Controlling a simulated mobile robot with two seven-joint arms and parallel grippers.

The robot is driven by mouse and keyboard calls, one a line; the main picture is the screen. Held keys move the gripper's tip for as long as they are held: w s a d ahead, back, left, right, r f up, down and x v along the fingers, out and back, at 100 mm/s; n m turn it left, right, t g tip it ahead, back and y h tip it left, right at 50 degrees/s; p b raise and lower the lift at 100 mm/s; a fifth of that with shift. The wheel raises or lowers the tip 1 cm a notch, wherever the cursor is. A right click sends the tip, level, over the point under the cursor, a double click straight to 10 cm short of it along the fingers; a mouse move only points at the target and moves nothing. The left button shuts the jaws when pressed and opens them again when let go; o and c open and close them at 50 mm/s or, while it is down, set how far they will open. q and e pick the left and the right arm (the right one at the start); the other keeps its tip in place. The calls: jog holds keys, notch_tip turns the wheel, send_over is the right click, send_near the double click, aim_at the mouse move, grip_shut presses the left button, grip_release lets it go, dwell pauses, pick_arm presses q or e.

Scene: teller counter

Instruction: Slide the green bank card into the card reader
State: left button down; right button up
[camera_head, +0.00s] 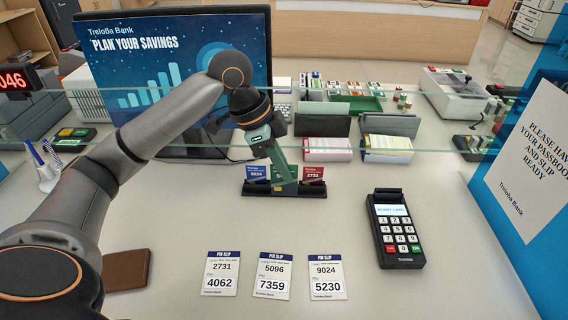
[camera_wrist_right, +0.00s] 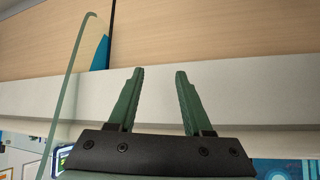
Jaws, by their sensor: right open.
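A black card stand (camera_head: 284,190) on the counter holds a blue card (camera_head: 257,173) marked 9024 on the left and a red card (camera_head: 312,174) marked 2731 on the right. My left gripper (camera_head: 287,183) points down at the middle of the stand, between these two cards. Its green fingers cover the middle slot, so I cannot make out the green card or whether the fingers are shut on it. The card reader (camera_head: 396,228), black with a lit screen and keypad, lies to the right. My right gripper (camera_wrist_right: 157,75) shows only in the right wrist view, open and empty.
Three PIN slips (camera_head: 272,276) lie in front of the stand, and a brown wallet (camera_head: 126,269) lies at the left. A blue panel with a sign (camera_head: 525,165) bounds the right. The counter between stand and reader is clear.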

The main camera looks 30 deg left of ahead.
dwell(0.3)
pick_arm(q)
jog(key=shift+r+p, duration=0.55)
jog(key=shift+p, duration=0.15)
jog(key=shift+r+p, duration=0.75)
jog(key=shift+p, duration=0.3)
jog(key=shift+r+p, duration=0.3)
jog(key=shift+p, duration=0.05)
jog(key=shift+r+p, duration=0.7)
jog(key=shift+p, duration=0.3)
